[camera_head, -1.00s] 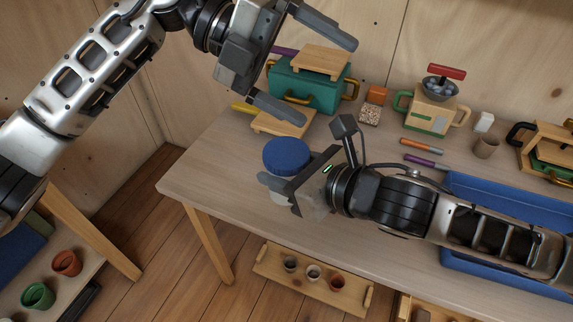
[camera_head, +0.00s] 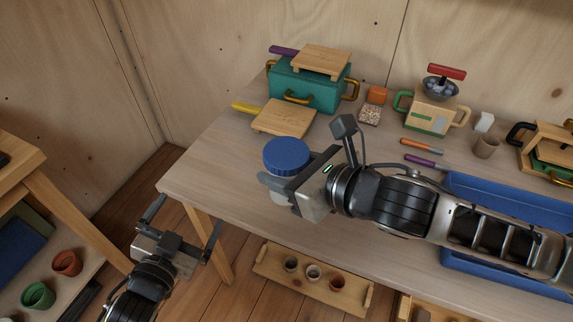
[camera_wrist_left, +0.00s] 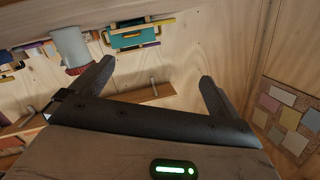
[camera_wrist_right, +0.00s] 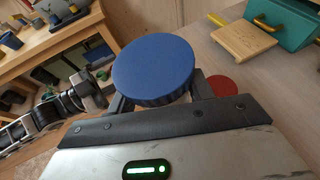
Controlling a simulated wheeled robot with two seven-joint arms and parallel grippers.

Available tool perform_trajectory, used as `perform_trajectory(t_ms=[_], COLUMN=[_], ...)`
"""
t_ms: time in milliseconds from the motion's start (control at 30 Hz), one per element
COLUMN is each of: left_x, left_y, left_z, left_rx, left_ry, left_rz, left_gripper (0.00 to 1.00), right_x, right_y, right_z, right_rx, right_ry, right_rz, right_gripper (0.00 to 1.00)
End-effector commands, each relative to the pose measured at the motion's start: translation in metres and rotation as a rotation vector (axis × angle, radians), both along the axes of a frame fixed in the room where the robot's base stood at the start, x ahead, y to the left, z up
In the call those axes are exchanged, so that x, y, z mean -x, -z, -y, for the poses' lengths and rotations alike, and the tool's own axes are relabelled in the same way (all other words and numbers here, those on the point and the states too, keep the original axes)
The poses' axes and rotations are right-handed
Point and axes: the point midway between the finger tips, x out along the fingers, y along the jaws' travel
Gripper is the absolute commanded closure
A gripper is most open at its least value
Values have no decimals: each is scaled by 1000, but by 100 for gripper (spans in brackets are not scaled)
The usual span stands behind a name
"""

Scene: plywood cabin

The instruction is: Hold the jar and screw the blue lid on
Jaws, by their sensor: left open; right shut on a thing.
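The lid also shows large in the right wrist view (camera_wrist_right: 153,68), hiding most of the jar. My left gripper (camera_head: 184,221) is open and empty, low at the left, beyond the table's front left corner and away from the jar. Its spread fingers (camera_wrist_left: 157,74) show in the left wrist view.
Behind the jar are a cutting board (camera_head: 284,118) and a teal box (camera_head: 307,88). A blue tray (camera_head: 510,203) lies under my right arm. A red disc (camera_wrist_right: 222,85) lies near the jar. A shelf with pots (camera_head: 66,262) stands at left. A low tray (camera_head: 262,262) sits below the table.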

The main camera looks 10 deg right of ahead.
Motion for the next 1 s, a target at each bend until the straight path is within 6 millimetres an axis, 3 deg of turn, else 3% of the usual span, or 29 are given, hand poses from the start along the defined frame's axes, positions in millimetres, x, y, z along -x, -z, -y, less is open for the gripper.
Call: perform_trajectory(t_ms=[33,100,200,300,467,767,867,1000], left_x=[23,50,84,107,118,117,117,117], left_y=[25,52,80,95,101,101,101,101], left_z=[-11,-23,-27,-17,-10,-9,-9,-9], left_rx=[9,22,80,175,234,234,234,234], left_ry=[-48,-104,-169,-218,-241,-240,-239,-239], left_rz=[-110,-243,-409,-537,-602,-601,-600,-600], left_gripper=[0,0,0,0,0,0,0,0], right_x=[0,0,0,0,0,0,0,-1], right_y=[-1,-1,-1,-1,-1,-1,3,9], right_z=[0,0,0,0,0,2,14,57], right_rx=[-1,-1,-1,-1,-1,-1,-1,1], right_ry=[0,0,0,0,0,11,86,311], right_rz=[2,2,2,2,2,2,-7,-18], right_gripper=[100,100,100,100,100,100,100,100])
